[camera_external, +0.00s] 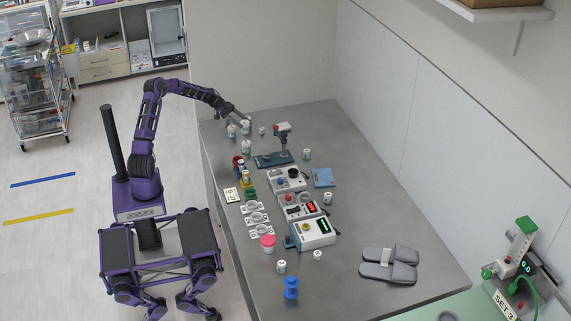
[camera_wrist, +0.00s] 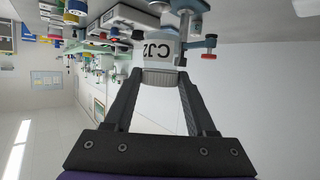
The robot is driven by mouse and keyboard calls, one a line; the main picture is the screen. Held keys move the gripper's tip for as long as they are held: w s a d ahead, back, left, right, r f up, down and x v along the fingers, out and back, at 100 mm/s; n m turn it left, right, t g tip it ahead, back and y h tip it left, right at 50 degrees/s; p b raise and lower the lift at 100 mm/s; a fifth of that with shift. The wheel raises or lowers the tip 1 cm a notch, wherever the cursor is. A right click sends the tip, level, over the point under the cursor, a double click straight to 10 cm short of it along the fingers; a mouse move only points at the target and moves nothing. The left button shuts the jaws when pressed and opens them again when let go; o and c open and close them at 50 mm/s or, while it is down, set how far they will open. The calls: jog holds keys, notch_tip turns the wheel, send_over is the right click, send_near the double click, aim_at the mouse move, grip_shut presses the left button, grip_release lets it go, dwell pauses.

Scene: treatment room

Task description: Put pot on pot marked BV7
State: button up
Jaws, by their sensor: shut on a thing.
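My gripper (camera_external: 246,119) is over the far left corner of the table (camera_external: 354,150). In the wrist view the gripper (camera_wrist: 163,82) is shut on a white pot (camera_wrist: 160,48) with a ribbed grey cap and a dark label that seems to read CJ2. Other small white pots stand near it: one to the left (camera_external: 231,131), one nearer the camera (camera_external: 246,147) and one to the right (camera_external: 262,131). Their markings are too small to read, so I cannot tell which is BV7. Whether the held pot touches the table is unclear.
A stand with a blue-grey base (camera_external: 273,160) is right of the gripper. Grey slippers (camera_external: 388,265) lie at the near right. The table's far right part is clear.

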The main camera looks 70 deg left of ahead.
aim_at(242, 130)
jog(key=shift+f, duration=2.95)
jog(key=shift+f+b, duration=0.2)
jog(key=shift+b, duration=0.2)
jog(key=o, duration=1.4)
jog(key=shift+r, duration=0.1)
jog(key=shift+c, duration=0.2)
jog(key=shift+r, duration=0.1)
jog(key=shift+r+p, duration=0.2)
jog(key=shift+p, duration=0.3)
jog(key=v, duration=1.2)
